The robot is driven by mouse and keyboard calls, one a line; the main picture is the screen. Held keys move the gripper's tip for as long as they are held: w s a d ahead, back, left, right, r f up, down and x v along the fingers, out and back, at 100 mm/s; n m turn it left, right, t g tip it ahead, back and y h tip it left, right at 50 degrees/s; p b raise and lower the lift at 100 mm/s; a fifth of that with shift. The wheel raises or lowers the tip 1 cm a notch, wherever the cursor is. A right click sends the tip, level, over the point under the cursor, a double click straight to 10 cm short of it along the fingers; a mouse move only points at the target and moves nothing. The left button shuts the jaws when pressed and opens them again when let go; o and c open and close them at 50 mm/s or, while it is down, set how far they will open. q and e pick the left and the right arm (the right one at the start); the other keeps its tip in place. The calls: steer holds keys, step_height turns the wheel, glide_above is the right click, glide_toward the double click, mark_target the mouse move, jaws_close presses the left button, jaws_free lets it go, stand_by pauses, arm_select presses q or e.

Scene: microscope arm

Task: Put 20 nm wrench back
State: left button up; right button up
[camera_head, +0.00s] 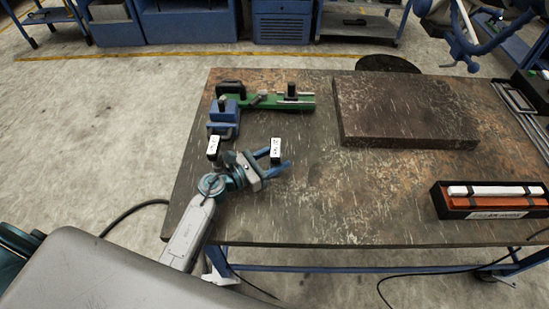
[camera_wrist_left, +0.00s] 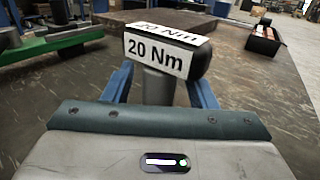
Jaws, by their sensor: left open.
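The 20 Nm wrench (camera_wrist_left: 155,55) shows large in the left wrist view, with a white "20 Nm" label, a dark end and a grey shaft below. In the head view its white label (camera_head: 276,147) is at the fingertips of my left gripper (camera_head: 277,160). My left gripper is open, with its blue fingers (camera_wrist_left: 160,90) on either side of the grey shaft. I cannot tell whether they touch it. The lower part of the wrench is hidden behind the gripper body. My right gripper is out of view.
Another white-labelled item (camera_head: 213,147) stands left of the gripper. A blue and green vise-like fixture (camera_head: 262,101) lies behind. A dark slab (camera_head: 405,112) and an open box (camera_head: 490,200) are on the worn table (camera_head: 340,200), with clear surface between.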

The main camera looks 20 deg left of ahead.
arm_select(q)
steer(key=b+v, duration=0.4)
steer(key=v, duration=0.7)
steer(key=shift+s+a+r, duration=0.1)
steer(key=shift+s+a, duration=0.25)
steer(key=shift+s, duration=0.05)
